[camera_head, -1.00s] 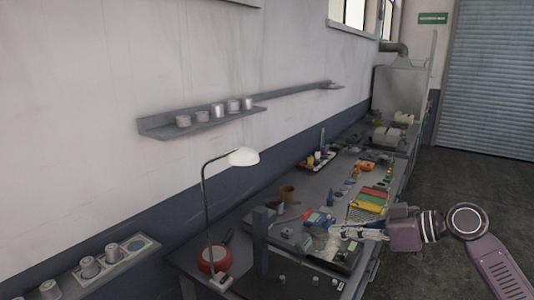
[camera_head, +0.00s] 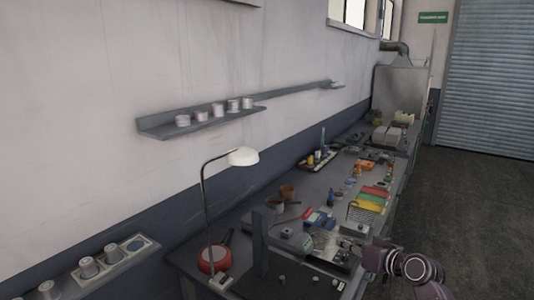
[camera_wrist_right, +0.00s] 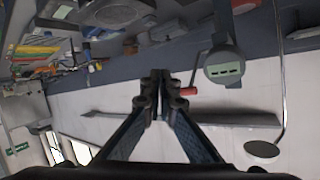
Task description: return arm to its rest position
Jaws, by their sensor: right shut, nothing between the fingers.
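My right arm shows in the head view at the lower right, with the wrist and gripper (camera_head: 374,258) beside the bench's right edge. The fingers are hard to make out there. In the right wrist view my right gripper (camera_wrist_right: 160,78) is shut, its fingertips together with nothing between them. The wrist picture appears upside down, with the wall and shelf in its lower part. My left gripper is in neither view.
The long workbench (camera_head: 185,262) carries a red pan (camera_head: 213,262), a lamp (camera_head: 242,157), a dark stand (camera_head: 261,245) and colored bins (camera_head: 370,199). A wall shelf (camera_head: 205,127) holds several cups. The floor (camera_head: 470,200) at right is open.

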